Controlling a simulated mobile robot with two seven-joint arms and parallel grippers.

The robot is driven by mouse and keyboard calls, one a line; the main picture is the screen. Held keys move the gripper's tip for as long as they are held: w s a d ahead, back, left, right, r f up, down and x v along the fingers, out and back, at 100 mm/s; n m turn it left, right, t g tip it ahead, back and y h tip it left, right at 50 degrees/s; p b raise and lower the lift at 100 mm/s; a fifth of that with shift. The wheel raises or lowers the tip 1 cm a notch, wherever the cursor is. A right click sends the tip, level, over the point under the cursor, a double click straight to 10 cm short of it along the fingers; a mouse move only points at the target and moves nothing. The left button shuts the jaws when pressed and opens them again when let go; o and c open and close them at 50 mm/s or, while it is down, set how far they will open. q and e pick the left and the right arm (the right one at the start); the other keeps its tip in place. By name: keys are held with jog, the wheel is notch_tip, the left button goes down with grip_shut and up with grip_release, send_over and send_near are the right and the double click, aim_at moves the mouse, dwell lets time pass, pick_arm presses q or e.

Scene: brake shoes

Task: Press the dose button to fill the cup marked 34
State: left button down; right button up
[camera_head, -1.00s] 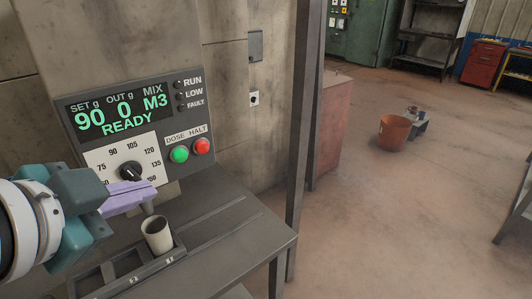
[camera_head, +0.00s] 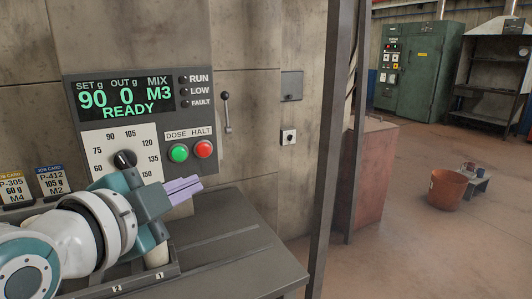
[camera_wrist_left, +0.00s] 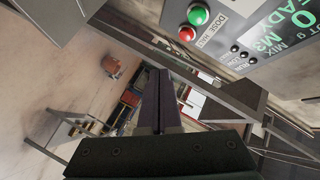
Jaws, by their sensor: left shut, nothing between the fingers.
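The green DOSE button (camera_head: 178,153) is on the machine panel, left of the red HALT button (camera_head: 204,149). The green button also shows in the wrist view (camera_wrist_left: 198,15). The display (camera_head: 120,105) reads set 90 g, out 0 g, mix M3, READY. My left gripper (camera_head: 198,183) is shut and empty, its lilac fingers pointing right, below the two buttons in the picture. In the wrist view its fingers (camera_wrist_left: 163,80) are together. A pale cup (camera_head: 157,256) stands in the rack behind my wrist, mostly hidden; no 34 is readable.
The dial (camera_head: 125,159) is partly covered by my gripper. Job cards (camera_head: 50,180) stand at the left. The grey shelf (camera_head: 235,245) is clear on the right. A metal post (camera_head: 325,150) stands right of the machine.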

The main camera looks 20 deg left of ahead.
aim_at(179, 154)
pick_arm(q)
jog(key=w+a+b, duration=0.3)
jog(key=w+a, duration=0.2)
jog(key=a, duration=0.1)
jog(key=shift+w+a, duration=0.15)
jog(key=shift+w, duration=0.1)
jog(key=shift+w+a, duration=0.1)
jog(key=shift+a, duration=0.05)
dwell(1.9)
jog(key=shift+w+a, duration=0.15)
jog(key=shift+w+a+b, duration=0.3)
jog(key=shift+a, duration=0.05)
dwell(0.9)
jog(key=shift+s+d+p, duration=0.6)
jog(key=shift+d+p, duration=0.05)
jog(key=shift+p, duration=0.1)
